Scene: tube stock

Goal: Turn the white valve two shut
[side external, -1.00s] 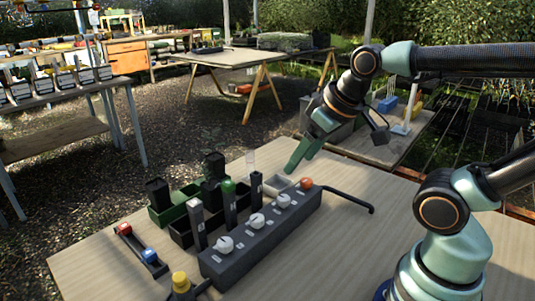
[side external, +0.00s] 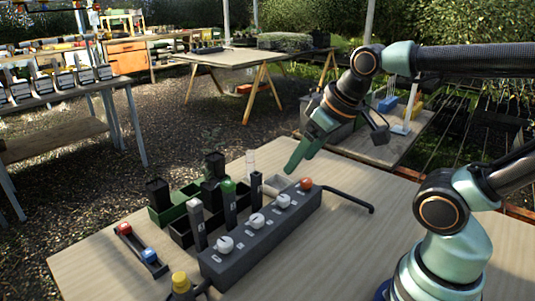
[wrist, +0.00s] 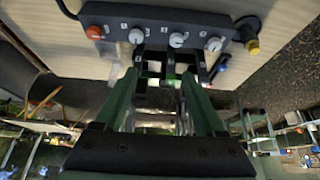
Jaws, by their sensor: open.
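A long dark grey valve block (side external: 262,238) lies on the table with three white valve knobs in a row. The middle white knob (side external: 257,221) sits between the near one (side external: 224,244) and the far one (side external: 284,201); it also shows in the wrist view (wrist: 178,40). The small labels beside them are too small to read, and I cannot tell the knob's exact turn. My gripper (side external: 291,171) is above and behind the far end of the block, apart from all knobs. In the wrist view my gripper (wrist: 160,78) is open and empty.
An orange knob (side external: 305,184) sits at the block's far end, with a black pipe (side external: 350,199) beyond it. A yellow knob (side external: 181,282) stands near the front edge. Dark trays with upright tubes (side external: 229,200) stand left of the block.

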